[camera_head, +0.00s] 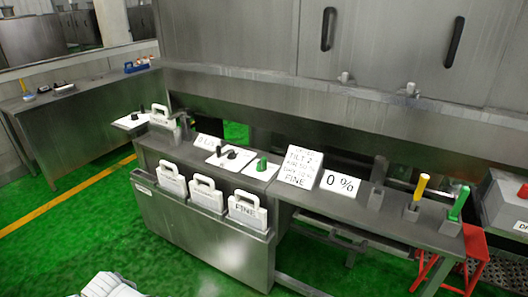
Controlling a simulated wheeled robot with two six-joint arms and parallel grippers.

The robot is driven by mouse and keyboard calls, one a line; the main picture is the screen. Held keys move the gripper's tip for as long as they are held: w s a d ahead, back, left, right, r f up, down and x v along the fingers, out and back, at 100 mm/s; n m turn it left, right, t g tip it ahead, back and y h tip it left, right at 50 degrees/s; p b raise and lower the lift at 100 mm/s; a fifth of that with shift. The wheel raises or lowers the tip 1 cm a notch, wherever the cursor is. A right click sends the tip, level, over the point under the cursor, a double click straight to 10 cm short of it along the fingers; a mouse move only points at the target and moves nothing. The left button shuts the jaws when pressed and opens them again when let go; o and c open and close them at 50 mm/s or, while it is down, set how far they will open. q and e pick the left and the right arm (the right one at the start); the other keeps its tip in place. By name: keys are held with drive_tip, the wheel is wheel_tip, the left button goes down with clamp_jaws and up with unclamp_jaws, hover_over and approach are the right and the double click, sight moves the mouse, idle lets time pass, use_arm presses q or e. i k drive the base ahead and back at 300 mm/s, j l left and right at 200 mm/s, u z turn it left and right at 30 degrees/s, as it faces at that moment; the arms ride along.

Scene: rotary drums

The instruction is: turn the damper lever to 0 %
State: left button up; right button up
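No lever has a readable damper label. A white plate with a black lever (231,154) lies on the bench. Right of it, a second plate carries a green knob (262,164). Farther right, a yellow-handled lever (421,187) and a green-handled lever (458,203) stand upright in grey blocks. I cannot tell which is the damper lever. Neither gripper shows; a white rounded part at the bottom left edge may be mine.
A text sign (299,165) stands on the bench. A red stool (476,256) is at right. Green floor (75,240) is open at left, near a side table (90,115).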

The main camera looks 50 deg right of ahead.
sight(231, 153)
drive_tip(key=z, duration=1.3)
